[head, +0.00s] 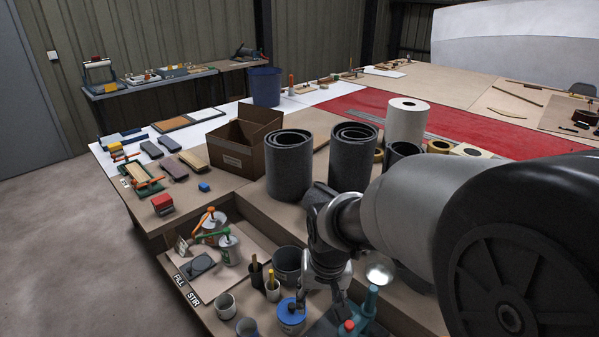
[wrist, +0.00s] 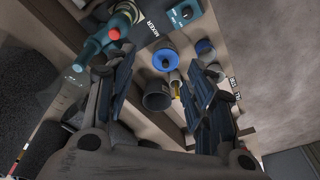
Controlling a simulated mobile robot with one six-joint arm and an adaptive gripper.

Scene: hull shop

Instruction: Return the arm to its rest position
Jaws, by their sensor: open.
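My gripper (head: 322,285) is in the lower middle of the head view, pointing down over the lower shelf. In the wrist view my gripper (wrist: 160,78) is open, its two dark fingers apart with nothing held between them. A blue-lidded tin (head: 291,312) stands just left of the fingers in the head view; it also shows between the fingers in the wrist view (wrist: 166,60). A dark grey pot (head: 288,262) stands behind the gripper. My arm reaches in from the right and hides part of the bench.
A teal tool (head: 367,305) with a red cap stands close right of the gripper. Dark rolls (head: 289,165), a white roll (head: 407,120) and a cardboard box (head: 240,145) crowd the upper bench. Open floor (head: 60,240) lies left.

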